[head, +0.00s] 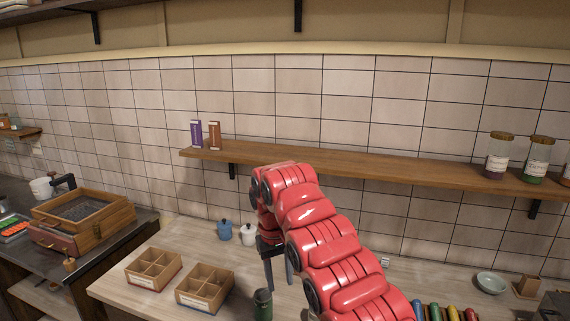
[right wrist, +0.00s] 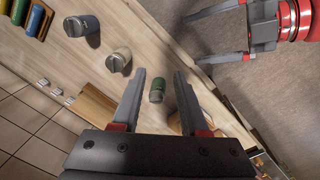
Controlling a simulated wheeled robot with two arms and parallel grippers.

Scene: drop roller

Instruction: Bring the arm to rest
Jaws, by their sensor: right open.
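My right arm, red and segmented, reaches over the counter in the head view. Its gripper (head: 279,287) points down with two dark fingers apart. In the right wrist view the right gripper (right wrist: 161,72) is open, with nothing between its fingers. A dark green canister (head: 263,303) stands on the counter close to the fingertips. In the right wrist view this canister (right wrist: 157,92) appears between the fingers but lies beyond them. My left gripper (right wrist: 194,38) shows at the upper right of the right wrist view, open and empty, over the grey floor. It is outside the head view.
A wooden wall shelf (head: 350,166) runs behind the arm, holding jars and small boxes. Two divided wooden boxes (head: 153,269) (head: 205,289), a blue jar (head: 225,230) and a white jar (head: 248,235) stand left of the gripper. Coloured rollers (head: 452,312) lie to the right.

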